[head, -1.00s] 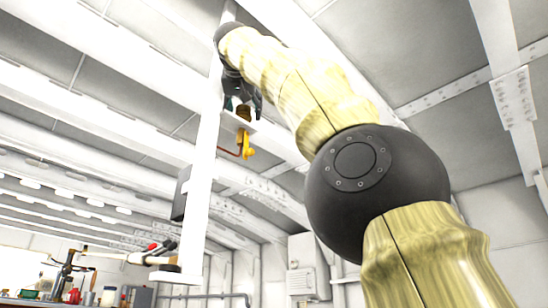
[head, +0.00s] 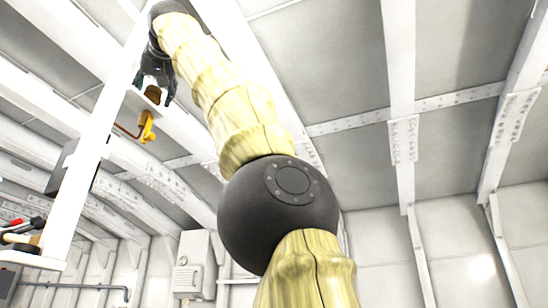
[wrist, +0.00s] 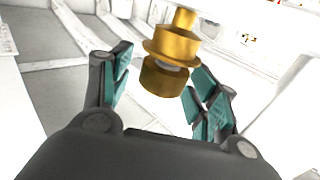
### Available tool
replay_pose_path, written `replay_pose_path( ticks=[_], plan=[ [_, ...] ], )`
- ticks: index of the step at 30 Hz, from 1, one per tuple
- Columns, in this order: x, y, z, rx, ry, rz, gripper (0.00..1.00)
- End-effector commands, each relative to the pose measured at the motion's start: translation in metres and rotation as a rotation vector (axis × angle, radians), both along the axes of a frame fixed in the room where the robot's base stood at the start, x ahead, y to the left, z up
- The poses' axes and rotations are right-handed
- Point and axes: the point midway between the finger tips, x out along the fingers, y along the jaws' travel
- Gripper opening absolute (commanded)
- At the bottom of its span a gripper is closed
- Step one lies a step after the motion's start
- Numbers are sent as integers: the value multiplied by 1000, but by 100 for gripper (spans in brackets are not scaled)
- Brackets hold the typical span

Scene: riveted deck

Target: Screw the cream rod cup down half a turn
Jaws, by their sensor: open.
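A brass-coloured, stepped fitting (wrist: 172,46) with a wide flange stands between my fingers in the wrist view. Its lower ring (wrist: 163,78) is darker, and a pale band shows just under the flange. I see no plainly cream cup, so I cannot tell which part is the rod cup. My gripper (wrist: 160,62) is open, with a teal-padded finger on each side of the fitting and a gap at the left. In the head view my gripper (head: 153,94) is small and high at the left, around the brownish fitting (head: 152,94).
A yellow part (head: 147,127) on a reddish pipe hangs just below the fitting. A white upright post (head: 91,150) stands left of my gripper. A grey wall box (head: 194,264) is at the bottom. White ribbed ceiling panels are overhead.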

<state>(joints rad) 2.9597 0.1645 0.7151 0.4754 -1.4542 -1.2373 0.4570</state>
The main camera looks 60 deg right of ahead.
Motion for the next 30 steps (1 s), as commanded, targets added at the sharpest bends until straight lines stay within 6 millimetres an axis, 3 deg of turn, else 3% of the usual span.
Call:
replay_pose_path(
  ticks=[30],
  plan=[
    [0,-1,3,0,1,375,60]
  ],
)
